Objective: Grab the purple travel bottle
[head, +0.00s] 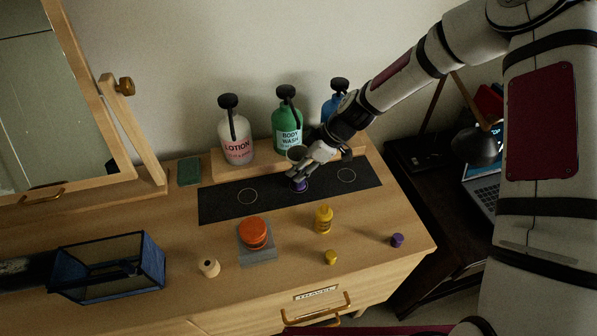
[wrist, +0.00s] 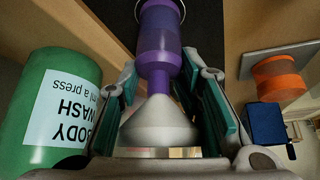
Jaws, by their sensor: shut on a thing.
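The purple travel bottle (head: 300,186) stands on the black mat, on or near its middle ring, mostly hidden by my gripper in the head view. In the wrist view the bottle (wrist: 160,40) is translucent purple, with its narrow neck towards me and a pale grey funnel (wrist: 160,125) at the neck. My gripper (wrist: 158,62) has its teal-padded fingers on both sides of the bottle's upper part, shut on it. In the head view my gripper (head: 302,172) is just in front of the green body wash bottle.
Lotion (head: 236,143), body wash (head: 287,125) and blue (head: 336,101) pump bottles stand behind the mat (head: 225,207). A yellow bottle (head: 323,220), yellow cap (head: 331,257), purple cap (head: 397,240), orange jar (head: 253,232), beige item (head: 208,267) and blue-edged case (head: 107,270) are in front.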

